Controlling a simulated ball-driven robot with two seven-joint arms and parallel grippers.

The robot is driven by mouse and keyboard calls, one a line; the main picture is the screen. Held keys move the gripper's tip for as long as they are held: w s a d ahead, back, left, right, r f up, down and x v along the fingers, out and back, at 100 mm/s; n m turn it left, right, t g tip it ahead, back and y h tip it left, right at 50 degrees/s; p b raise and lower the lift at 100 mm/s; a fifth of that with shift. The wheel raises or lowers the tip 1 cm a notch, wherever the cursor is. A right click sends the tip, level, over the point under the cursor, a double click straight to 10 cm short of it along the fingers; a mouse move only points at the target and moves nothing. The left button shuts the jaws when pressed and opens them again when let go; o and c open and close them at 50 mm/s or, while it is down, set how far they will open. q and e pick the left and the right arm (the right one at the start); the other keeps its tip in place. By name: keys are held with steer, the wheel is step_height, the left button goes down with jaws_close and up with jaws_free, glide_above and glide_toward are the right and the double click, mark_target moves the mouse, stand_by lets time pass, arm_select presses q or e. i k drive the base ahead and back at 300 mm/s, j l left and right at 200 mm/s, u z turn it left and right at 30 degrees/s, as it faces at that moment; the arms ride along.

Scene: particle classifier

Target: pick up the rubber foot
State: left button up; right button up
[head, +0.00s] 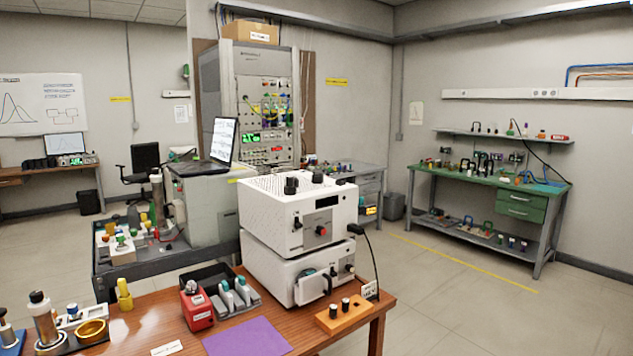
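I cannot pick out the rubber foot with certainty in the head view. Small black cylindrical pieces (345,304) stand in an orange block (345,319) at the right front of the wooden table (150,326); I cannot tell whether one of them is the rubber foot. Neither of my grippers is in view.
Two stacked white instruments (262,212) stand on the table behind the orange block. A purple mat (246,338), a red device (197,308) and a dark tray (215,277) lie left of it. A green workbench (480,184) stands at the far right, with open floor before it.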

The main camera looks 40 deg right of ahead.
mark_target(316, 178)
steer(key=i+l, duration=0.1)
steer(key=l, duration=0.2)
steer(key=i+l, duration=0.1)
steer(key=l, duration=0.25)
steer(key=i+l, duration=0.1)
steer(key=l, duration=0.2)
steer(key=i+l+u, duration=0.3)
steer(key=l, duration=1.6)
steer(key=l+u, duration=0.25)
steer(key=l, duration=1.6)
steer(key=k, duration=0.05)
